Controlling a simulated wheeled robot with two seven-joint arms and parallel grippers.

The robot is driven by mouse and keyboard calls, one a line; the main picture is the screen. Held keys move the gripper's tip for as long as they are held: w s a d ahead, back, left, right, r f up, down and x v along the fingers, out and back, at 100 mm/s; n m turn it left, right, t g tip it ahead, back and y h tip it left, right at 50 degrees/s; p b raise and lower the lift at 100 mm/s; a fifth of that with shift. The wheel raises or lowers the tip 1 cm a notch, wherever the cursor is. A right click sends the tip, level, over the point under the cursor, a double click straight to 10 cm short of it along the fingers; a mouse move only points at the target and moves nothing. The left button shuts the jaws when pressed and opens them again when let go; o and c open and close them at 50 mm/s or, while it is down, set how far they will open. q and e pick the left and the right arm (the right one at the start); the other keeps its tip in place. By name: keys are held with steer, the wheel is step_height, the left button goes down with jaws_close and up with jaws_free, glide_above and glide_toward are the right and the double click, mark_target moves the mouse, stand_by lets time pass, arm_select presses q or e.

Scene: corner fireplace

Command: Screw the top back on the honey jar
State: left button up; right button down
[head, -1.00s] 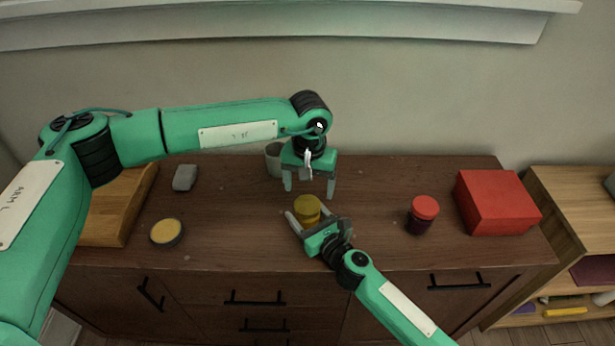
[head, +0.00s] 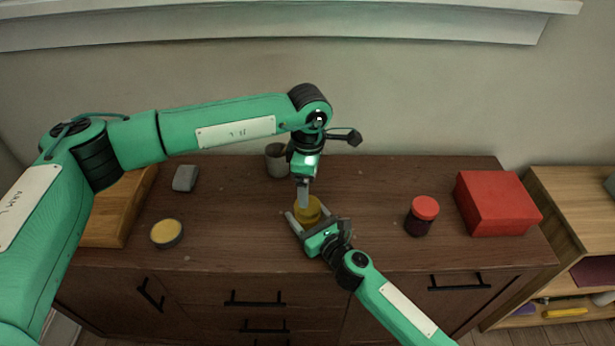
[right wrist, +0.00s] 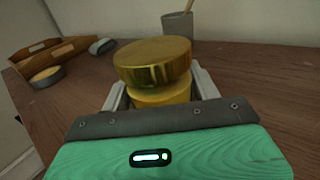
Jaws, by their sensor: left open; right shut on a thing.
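The honey jar (head: 307,212) is a small amber-yellow jar on the dresser top. In the right wrist view its wide gold lid (right wrist: 153,62) sits on top of the jar body (right wrist: 162,95); I cannot tell how tight it is. My right gripper (head: 303,219) is shut around the jar body from the front, one finger on each side. My left gripper (head: 303,200) points down just above and behind the lid, seen edge-on. It is open, and its fingers overlap in the head view. It does not show in the right wrist view.
A grey cup (head: 277,162) with a stick stands behind. A red-lidded dark jar (head: 422,217) and a red box (head: 497,203) are at right.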

mark_target(307, 217)
arm_select(q)
steer(key=n, duration=0.6)
steer(key=shift+r, duration=0.3)
steer(key=n, duration=0.5)
steer(key=shift+a+r+n, duration=0.1)
steer(key=shift+r+n, duration=0.1)
steer(key=shift+n, duration=0.1)
steer(key=shift+f, duration=4)
